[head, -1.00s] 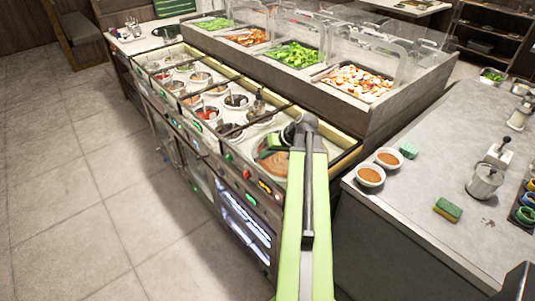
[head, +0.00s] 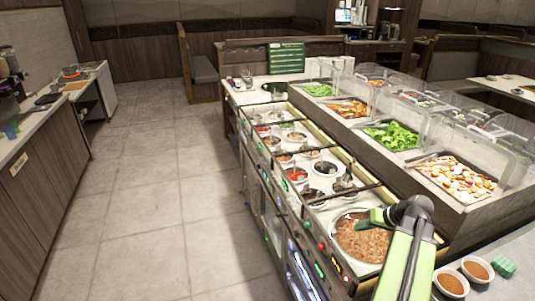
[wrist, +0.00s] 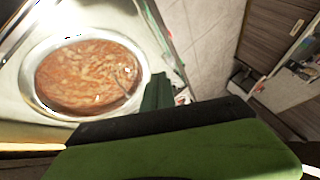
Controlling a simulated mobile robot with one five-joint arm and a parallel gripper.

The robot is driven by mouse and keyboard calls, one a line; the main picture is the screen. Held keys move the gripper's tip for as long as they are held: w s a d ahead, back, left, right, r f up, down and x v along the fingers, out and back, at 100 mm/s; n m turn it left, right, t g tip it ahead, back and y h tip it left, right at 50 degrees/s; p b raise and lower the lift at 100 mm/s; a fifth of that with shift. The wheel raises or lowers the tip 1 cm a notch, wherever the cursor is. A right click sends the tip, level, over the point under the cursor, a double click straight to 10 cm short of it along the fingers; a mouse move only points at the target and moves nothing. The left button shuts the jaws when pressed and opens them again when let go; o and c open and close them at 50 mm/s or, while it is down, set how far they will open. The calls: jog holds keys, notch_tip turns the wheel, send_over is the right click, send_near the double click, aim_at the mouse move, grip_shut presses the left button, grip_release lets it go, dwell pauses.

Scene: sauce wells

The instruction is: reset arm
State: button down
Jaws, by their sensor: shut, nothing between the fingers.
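My green arm reaches forward from the bottom right of the head view. Its dark wrist joint is over the near end of the sauce counter. My gripper (head: 379,217) is mostly hidden by the wrist there and sits above a large round pan of reddish-brown sauce (head: 362,243). In the wrist view, the dark green fingers (wrist: 156,94) show beside the rim of the same sauce pan (wrist: 85,76). They look closed, with nothing held.
Several small sauce wells (head: 322,169) run along the counter. Behind them, a raised salad bar (head: 470,208) with clear covers holds food trays. Bowls of orange sauce (head: 477,269) and a green sponge (head: 503,266) are at lower right. The tiled floor (head: 150,200) at left is clear.

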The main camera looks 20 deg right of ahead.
jog(key=w+a+n+g+y, duration=0.15)
jog(key=w+a, duration=0.25)
jog(key=a, duration=0.4)
jog(key=w+a+f+n, duration=0.15)
jog(key=w+a, duration=0.25)
jog(key=a, duration=0.5)
jog(key=w+a+n+g+y, duration=0.15)
jog(key=w+a, duration=0.25)
jog(key=a, duration=0.4)
jog(key=s+a+f+n+g+h, duration=0.2)
jog(key=a, duration=0.8)
jog(key=s+a+f+n+g+h, duration=0.1)
jog(key=s+a+h, duration=0.1)
jog(key=a, duration=0.8)
jog(key=d+m, duration=0.1)
jog(key=s+d+m+h, duration=0.1)
jog(key=d, duration=0.1)
jog(key=d+m+g, duration=0.1)
jog(key=shift+s+d+f+h, duration=0.2)
jog(key=shift+f+h, duration=0.15)
jog(key=shift+h, duration=0.05)
